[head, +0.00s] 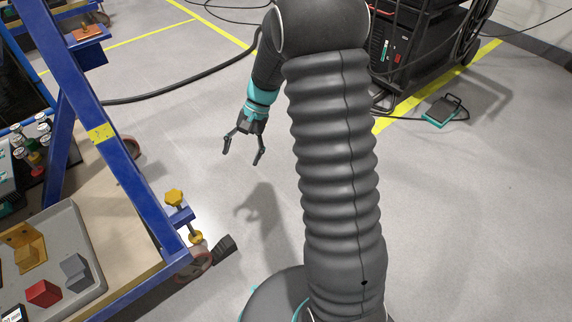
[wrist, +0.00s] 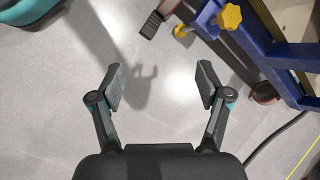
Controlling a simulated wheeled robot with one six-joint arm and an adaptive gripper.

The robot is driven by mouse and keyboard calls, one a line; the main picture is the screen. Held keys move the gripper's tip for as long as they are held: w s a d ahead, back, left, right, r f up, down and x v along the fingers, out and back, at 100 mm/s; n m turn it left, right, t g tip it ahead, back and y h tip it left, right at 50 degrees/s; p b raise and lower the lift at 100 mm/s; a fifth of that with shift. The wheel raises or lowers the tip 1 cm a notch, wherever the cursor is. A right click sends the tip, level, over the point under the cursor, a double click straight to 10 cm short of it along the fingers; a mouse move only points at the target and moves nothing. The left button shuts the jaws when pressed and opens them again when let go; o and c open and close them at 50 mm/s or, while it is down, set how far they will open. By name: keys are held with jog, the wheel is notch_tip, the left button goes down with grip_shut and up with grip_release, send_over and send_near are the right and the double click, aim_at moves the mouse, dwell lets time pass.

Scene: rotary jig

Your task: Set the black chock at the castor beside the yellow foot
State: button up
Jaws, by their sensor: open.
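The black chock (head: 225,245) is a ribbed wedge on the floor. It lies close beside the reddish castor (head: 194,271) at the corner of the blue jig frame; I cannot tell if they touch. The yellow foot (head: 196,237) sits just above that castor in the head view, under a yellow star knob (head: 175,197). The wrist view also shows the chock (wrist: 151,25) at the top, left of the yellow foot (wrist: 182,31). My gripper (head: 242,153) is open and empty above the floor, away from the chock. Its spread fingers (wrist: 161,84) show in the wrist view.
The blue frame (head: 120,160) carries a grey tray (head: 86,236) with blocks, including a red block (head: 42,293). Another castor (wrist: 264,93) is further along. A black cable (head: 180,88) crosses the floor. A teal pedal (head: 440,112) lies right. Floor under my gripper is clear.

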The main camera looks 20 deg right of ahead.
jog(key=s+r+n+t+h, duration=0.3)
jog(key=s+r, duration=0.7)
jog(key=r, duration=0.3)
jog(key=s+d+r+n+t+h, duration=0.1)
jog(key=s+r+t, duration=0.1)
jog(key=s, duration=0.5)
jog(key=s+d+r+n+t+h, duration=0.1)
jog(key=s+r+n+t, duration=0.1)
jog(key=s, duration=0.5)
jog(key=shift+d+r+n+t+h, duration=0.3)
jog(key=shift+r+t, duration=0.1)
jog(key=shift+r, duration=0.45)
